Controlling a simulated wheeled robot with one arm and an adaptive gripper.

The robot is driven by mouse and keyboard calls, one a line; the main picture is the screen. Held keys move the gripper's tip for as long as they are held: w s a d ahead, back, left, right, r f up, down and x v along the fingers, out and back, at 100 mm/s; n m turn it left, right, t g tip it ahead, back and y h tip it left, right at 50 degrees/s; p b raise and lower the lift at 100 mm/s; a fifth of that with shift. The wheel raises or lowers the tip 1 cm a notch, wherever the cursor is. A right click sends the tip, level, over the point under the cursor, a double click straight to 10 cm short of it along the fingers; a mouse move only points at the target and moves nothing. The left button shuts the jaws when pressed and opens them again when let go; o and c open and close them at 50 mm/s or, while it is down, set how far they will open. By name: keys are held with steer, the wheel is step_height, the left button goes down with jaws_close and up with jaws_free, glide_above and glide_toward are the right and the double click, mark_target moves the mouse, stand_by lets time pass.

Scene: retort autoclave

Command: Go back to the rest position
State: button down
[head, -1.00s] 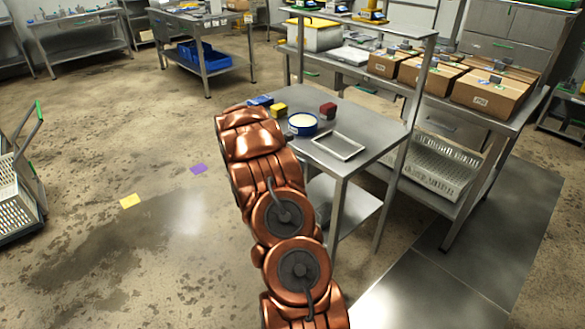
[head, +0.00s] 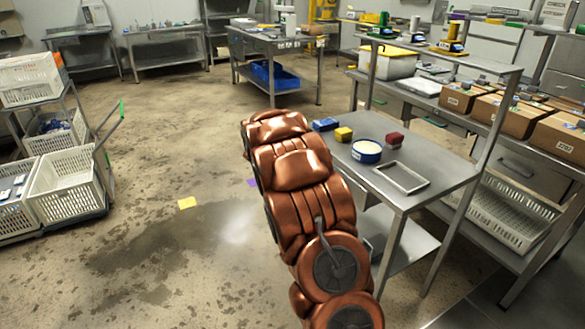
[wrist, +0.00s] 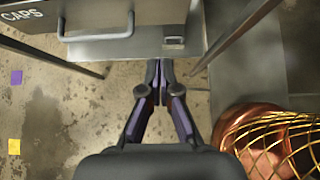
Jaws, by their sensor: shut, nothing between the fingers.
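My gripper (wrist: 161,85) shows in the wrist view with its two dark fingers together and nothing between them. It hangs over the concrete floor, in front of a metal drawer front (wrist: 100,20) marked CAPS with a bar handle. In the head view my copper arm reaches up beside the small steel table (head: 440,182), and the gripper itself is hidden there.
The small table holds a blue round tub (head: 366,152), a yellow block (head: 343,134), a red block (head: 394,139), a blue item (head: 325,124) and a shallow tray (head: 402,178). A crate cart (head: 70,178) stands left. Open floor lies between.

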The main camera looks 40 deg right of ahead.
steer(key=shift+a+r, duration=0.1)
steer(key=s+a+r+m+y+p, duration=0.2)
steer(key=s+a+r+m, duration=0.25)
steer(key=s+a, duration=0.4)
steer(key=s+a+r+m+y+p, duration=0.2)
steer(key=s+a+r+m, duration=0.3)
steer(key=a, duration=0.7)
steer(key=s+a+r+m+y+p, duration=0.25)
steer(key=s+a+r, duration=0.4)
steer(key=a, duration=0.35)
steer(key=s+a+m+y+p, duration=0.1)
steer(key=s+a+m+y, duration=0.1)
steer(key=s+a, duration=1)
steer(key=shift+s+r+m+y, duration=0.35)
steer(key=shift+r+m, duration=0.05)
steer(key=shift+m, duration=0.5)
steer(key=shift+a, duration=0.25)
